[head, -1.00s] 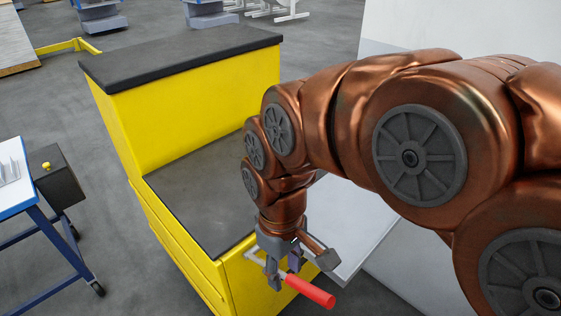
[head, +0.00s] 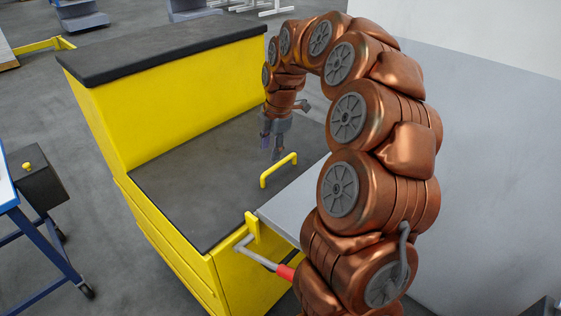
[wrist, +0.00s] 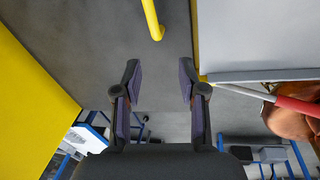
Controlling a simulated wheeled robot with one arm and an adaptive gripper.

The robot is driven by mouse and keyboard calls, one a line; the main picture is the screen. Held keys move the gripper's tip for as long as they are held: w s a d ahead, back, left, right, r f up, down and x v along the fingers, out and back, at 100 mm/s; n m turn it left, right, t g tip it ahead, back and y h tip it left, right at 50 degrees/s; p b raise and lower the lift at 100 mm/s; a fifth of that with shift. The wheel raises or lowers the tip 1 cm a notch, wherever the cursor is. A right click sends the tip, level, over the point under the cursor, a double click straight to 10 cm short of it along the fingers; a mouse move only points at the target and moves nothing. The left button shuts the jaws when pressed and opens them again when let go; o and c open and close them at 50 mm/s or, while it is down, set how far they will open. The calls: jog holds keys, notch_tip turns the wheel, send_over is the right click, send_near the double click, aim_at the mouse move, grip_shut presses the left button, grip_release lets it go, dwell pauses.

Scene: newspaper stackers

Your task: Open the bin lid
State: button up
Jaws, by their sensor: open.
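The yellow bin (head: 170,110) has a dark grey lid (head: 190,185) lying flat on its lower front part. A yellow bar handle (head: 280,167) stands on the lid near its right edge. The handle is partly seen at the top of the wrist view (wrist: 152,18). My gripper (head: 271,149) is open and empty above the lid, just behind the handle in the head view and apart from it. In the wrist view, both fingers (wrist: 160,66) are spread with nothing between them.
A lever with a red grip (head: 286,272) sticks out at the bin's front right corner, by my arm. A grey panel (head: 292,200) adjoins the bin's right side. A blue-framed table (head: 45,245) stands at the left. Floor is clear between table and bin.

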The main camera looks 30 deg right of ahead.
jog(key=n, duration=0.2)
send_near(280, 162)
jog(key=shift+w+a+f+p, duration=0.1)
jog(key=shift+w+f+p, duration=0.2)
jog(key=shift+f, duration=1.15)
jog(key=shift+w+a+f+p, duration=0.15)
jog(key=shift+f+p, duration=0.3)
jog(key=shift+f, duration=0.95)
jog(key=shift+w+a+f+p, duration=0.1)
jog(key=shift+f+p, duration=0.25)
jog(key=shift+f, duration=1.1)
grip_shut()
